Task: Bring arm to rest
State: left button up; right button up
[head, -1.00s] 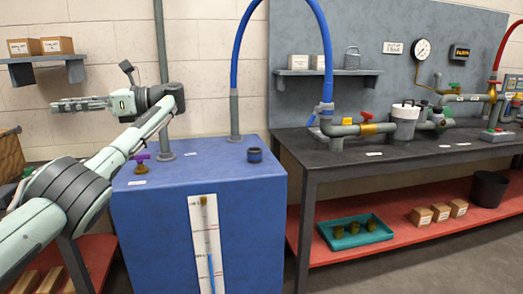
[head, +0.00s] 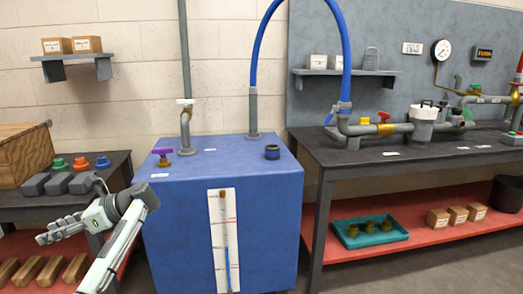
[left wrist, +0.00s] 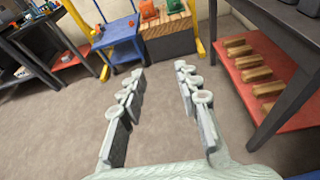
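My left gripper (head: 62,230) is at the lower left of the head view, in front of the left bench and left of the blue tank. In the left wrist view its two fingers (left wrist: 157,100) stand apart with bare floor between them, so it is open and empty. It touches nothing that I can see. My right gripper is in neither view. The tagged motors cannot be picked out for certain; grey blocks with green, red and blue tops (head: 78,170) sit on the left bench.
The blue tank (head: 180,230) stands mid-view with a purple valve (head: 162,154) on top. The left bench (head: 112,188) carries a wooden crate (head: 22,155). The right bench (head: 340,158) carries pipework. In the left wrist view, a blue cart (left wrist: 122,38) stands beyond open floor (left wrist: 170,130).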

pick_arm(q)
jog(key=s+a+f, duration=0.3)
jog(key=s, duration=0.2)
jog(key=w+d+f+n+t+h, duration=0.2)
jog(key=w+f+n+t, duration=0.15)
jog(key=w, duration=0.35)
jog(key=w+d+f+n+t+h, duration=0.1)
jog(key=w+f+n+t, duration=0.1)
jog(key=w+t, duration=0.3)
jog(key=w+d+r+n+t+h, duration=0.1)
jog(key=w+d+n+t+h, duration=0.6)
jog(key=w+d+n, duration=0.5)
jog(key=s+d+f+m+g+h, duration=0.1)
jog(key=s+d+f+m+g, duration=0.15)
jog(key=s+f, duration=0.95)
jog(key=s+d+f+m+g+h, duration=0.15)
jog(key=s+d+f, duration=0.4)
jog(key=f, duration=1.05)
jog(key=s+d+f+g, duration=0.1)
jog(key=s+f, duration=0.3)
jog(key=s, duration=0.6)
jog(key=s+d+f+g, duration=0.2)
jog(key=s+f, duration=0.3)
jog(key=s, duration=0.5)
jog(key=s+d+f+g, duration=0.1)
jog(key=s+f, duration=0.3)
jog(key=s, duration=0.6)
jog(key=shift+s+d+f+g, duration=0.15)
jog(key=shift+s+f+g, duration=0.25)
jog(key=shift+g, duration=0.25)
